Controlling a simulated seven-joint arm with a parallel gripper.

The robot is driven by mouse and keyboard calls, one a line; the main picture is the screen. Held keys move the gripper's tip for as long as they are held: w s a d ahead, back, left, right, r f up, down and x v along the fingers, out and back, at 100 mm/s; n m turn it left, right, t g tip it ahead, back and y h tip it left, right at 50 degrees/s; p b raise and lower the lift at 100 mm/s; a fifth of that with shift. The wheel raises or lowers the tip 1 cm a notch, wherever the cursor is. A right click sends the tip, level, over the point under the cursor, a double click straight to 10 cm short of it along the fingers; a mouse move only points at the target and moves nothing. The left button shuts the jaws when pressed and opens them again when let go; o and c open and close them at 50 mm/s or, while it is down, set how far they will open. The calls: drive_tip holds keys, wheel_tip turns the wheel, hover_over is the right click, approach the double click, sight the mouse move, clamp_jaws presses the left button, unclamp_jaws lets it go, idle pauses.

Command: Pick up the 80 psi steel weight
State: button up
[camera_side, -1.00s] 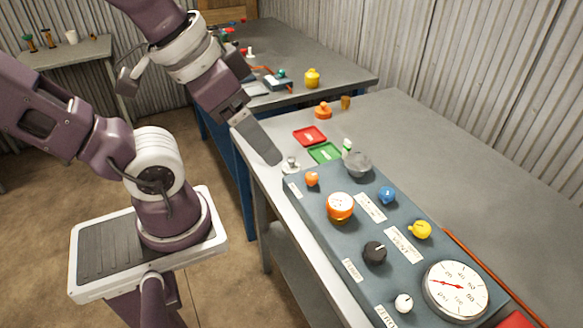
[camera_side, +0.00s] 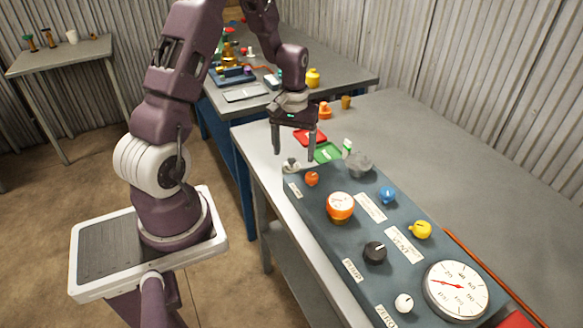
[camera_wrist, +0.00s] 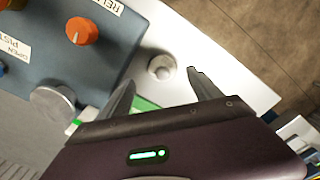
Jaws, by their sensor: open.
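A larger grey metal disc (camera_side: 358,164) sits at the panel's far corner and shows in the wrist view (camera_wrist: 52,108). I cannot read an 80 psi mark on either. My gripper (camera_side: 294,154) points down above the small weight, open and empty. In the wrist view the small weight appears between my fingertips (camera_wrist: 161,78); contact is not visible.
The panel (camera_side: 330,243) carries several knobs, labels and a dial gauge (camera_side: 456,290). The bench's right side is largely clear.

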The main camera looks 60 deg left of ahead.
sight(292, 159)
drive_tip(key=f, duration=0.4)
drive_tip(key=shift+s+a+f, duration=0.15)
drive_tip(key=shift+s+f, duration=0.1)
drive_tip(key=shift+c, duration=0.4)
clamp_jaws()
